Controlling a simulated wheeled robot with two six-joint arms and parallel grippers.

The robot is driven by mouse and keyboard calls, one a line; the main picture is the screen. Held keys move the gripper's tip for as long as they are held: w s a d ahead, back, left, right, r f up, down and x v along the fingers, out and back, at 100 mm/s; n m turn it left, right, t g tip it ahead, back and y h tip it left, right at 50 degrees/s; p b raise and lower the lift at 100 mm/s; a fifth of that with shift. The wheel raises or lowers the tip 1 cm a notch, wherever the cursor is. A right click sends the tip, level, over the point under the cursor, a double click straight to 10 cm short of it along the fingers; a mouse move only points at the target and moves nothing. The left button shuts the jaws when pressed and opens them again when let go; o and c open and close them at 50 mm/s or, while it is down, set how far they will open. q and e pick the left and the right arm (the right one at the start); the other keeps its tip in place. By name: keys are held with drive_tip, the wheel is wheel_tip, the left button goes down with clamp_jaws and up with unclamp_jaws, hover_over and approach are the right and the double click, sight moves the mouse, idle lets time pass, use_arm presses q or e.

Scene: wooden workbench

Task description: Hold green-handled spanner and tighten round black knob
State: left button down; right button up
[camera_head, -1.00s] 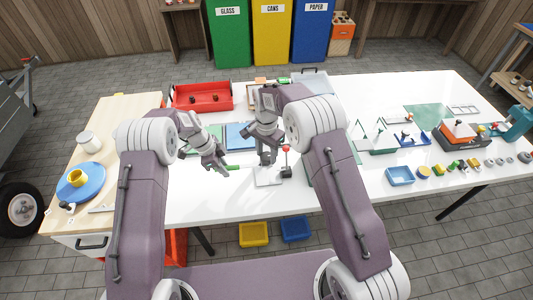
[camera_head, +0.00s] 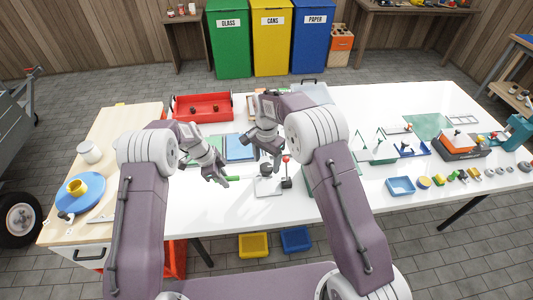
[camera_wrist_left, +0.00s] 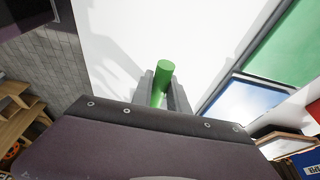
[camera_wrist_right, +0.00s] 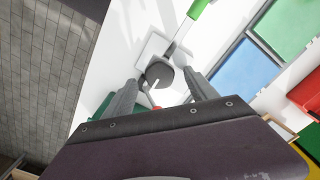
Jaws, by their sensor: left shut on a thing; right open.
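My left gripper (camera_head: 224,182) is shut on the green handle of the spanner (camera_head: 234,178). In the left wrist view the green handle (camera_wrist_left: 165,70) stands between the fingers. In the right wrist view the spanner's green handle (camera_wrist_right: 198,8) and grey shaft run down to the round black knob (camera_wrist_right: 160,74); whether it touches the knob is unclear. The knob (camera_head: 266,169) is over a light plate (camera_head: 268,188). My right gripper (camera_head: 262,155) is open and empty, just above the knob. In its wrist view the knob appears between and beyond the spread fingers (camera_wrist_right: 162,92).
A red-ball lever on a black base (camera_head: 287,183) stands close to the right of the knob. Blue panel (camera_head: 240,147) and red tray (camera_head: 202,106) lie behind. A blue bin (camera_head: 400,186) is further right. White tabletop in front of the plate is clear.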

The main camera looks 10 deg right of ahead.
wheel_tip(320, 180, up, 10)
drive_tip(key=shift+r, duration=0.25)
use_arm(q)
drive_tip(key=c, duration=1.2)
unclamp_jaws()
drive_tip(key=shift+o, duration=0.2)
drive_tip(key=shift+r+p, duration=2.2)
drive_tip(key=shift+r, duration=1.6)
use_arm(e)
wheel_tip(320, 180, up, 4)
hover_over(266, 166)
drive_tip(key=shift+s+r, duration=0.1)
drive_tip(key=shift+s, duration=0.05)
